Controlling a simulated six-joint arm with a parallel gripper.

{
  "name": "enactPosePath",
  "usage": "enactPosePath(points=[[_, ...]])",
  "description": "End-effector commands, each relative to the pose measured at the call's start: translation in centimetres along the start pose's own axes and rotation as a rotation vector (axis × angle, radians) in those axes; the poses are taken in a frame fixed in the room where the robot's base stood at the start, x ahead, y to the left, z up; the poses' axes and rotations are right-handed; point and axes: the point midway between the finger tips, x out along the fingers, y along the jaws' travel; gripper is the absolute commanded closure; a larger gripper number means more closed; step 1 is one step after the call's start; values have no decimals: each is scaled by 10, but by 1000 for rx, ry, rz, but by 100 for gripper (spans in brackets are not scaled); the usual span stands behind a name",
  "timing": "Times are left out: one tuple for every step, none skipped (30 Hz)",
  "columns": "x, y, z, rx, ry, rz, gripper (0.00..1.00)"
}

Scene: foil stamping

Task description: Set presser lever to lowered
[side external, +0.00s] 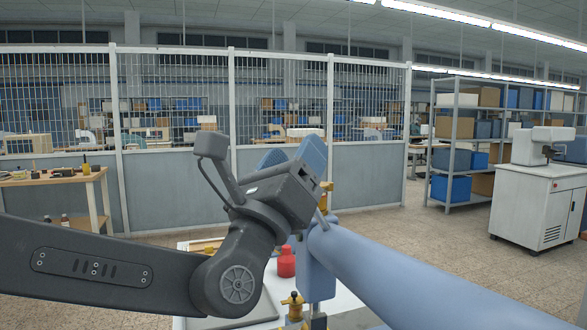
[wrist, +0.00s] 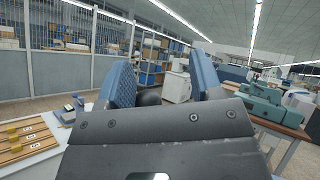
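The stamping machine shows in the side external view as a thick blue tube (side external: 420,275) with an upright blue block (side external: 316,272) at its end and brass fittings (side external: 293,307). I cannot pick out the presser lever for sure; a thin grey rod (side external: 323,219) by an upper brass piece is partly hidden by my gripper. In the wrist view my gripper (wrist: 161,68) is open. A dark rounded shape (wrist: 149,98) shows between the fingers, too unclear to name.
A red bottle (side external: 287,262) stands on the white table beside the blue block. In the wrist view, wooden strips (wrist: 22,140) lie at the left and a green machine (wrist: 270,103) stands on a bench at the right. The air around my fingers looks clear.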

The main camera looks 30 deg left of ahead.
Motion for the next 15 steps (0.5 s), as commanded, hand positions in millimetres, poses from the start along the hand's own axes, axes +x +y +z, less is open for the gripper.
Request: enactPosePath(points=[[-1, -1, -1, 0, 3, -2, 42], [0, -1, 0, -1, 0, -2, 42], [0, -1, 0, -1, 0, -2, 42], [-1, -1, 0, -1, 1, -2, 42], [-2, -1, 0, -1, 1, -2, 42], [-4, -1, 0, -1, 2, -3, 42], [-5, -1, 0, -1, 2, -3, 42], [-7, -1, 0, -1, 1, -3, 42], [-10, -1, 0, -1, 2, -3, 42], [-12, -1, 0, 0, 3, -3, 42], [-14, -1, 0, 0, 4, -3, 42], [-17, -1, 0, -1, 4, -4, 42], [-20, -1, 0, -1, 5, -4, 42], [-22, -1, 0, 0, 5, -4, 42], [-24, -1, 0, -1, 5, -4, 42]])
